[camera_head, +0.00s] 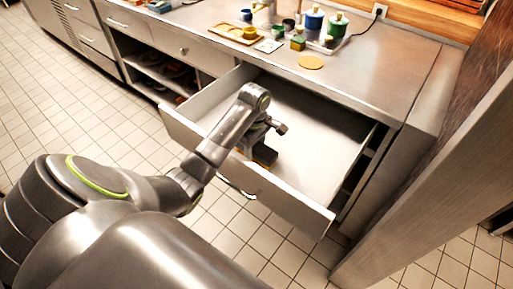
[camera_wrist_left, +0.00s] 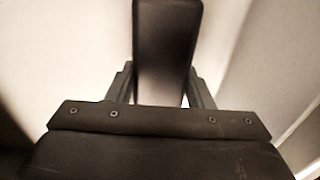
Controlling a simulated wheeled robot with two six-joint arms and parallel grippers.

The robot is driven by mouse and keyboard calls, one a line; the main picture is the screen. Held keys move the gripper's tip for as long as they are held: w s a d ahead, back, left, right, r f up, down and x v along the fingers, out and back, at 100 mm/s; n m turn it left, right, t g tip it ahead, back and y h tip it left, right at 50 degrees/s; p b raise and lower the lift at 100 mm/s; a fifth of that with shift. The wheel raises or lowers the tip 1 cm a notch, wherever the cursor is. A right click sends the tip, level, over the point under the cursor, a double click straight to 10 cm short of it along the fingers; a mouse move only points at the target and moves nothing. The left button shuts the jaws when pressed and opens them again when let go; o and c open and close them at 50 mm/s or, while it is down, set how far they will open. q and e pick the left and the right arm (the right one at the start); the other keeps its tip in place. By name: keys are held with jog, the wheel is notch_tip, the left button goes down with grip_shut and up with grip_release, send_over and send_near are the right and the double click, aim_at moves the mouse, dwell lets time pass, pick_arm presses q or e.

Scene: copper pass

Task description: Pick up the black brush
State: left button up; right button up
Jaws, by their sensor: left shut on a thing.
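The black brush (camera_wrist_left: 165,45) shows in the left wrist view as a dark upright block between the two fingers. My left gripper (camera_wrist_left: 160,88) is shut on it. In the head view my left arm reaches into the open drawer (camera_head: 315,150), and the gripper (camera_head: 264,150) is low inside it near the front panel. A dark piece by the fingers there may be the brush, but the arm partly hides it. I cannot tell whether the brush touches the drawer floor. My right gripper is not in view.
The drawer's front panel (camera_head: 285,200) and side walls stand around the gripper; the rest of its floor looks bare. On the counter (camera_head: 375,75) above are a wooden tray (camera_head: 240,35), jars (camera_head: 314,20) and a round tan disc (camera_head: 311,62). A tall panel (camera_head: 430,170) stands at right.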

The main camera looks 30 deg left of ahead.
pick_arm(q)
notch_tip(320, 180, up, 6)
jog(key=shift+w+p, duration=0.1)
jog(key=shift+p, duration=0.75)
notch_tip(320, 180, up, 2)
jog(key=shift+p, duration=1.15)
jog(key=shift+r+p, duration=1)
jog(key=shift+p, duration=0.05)
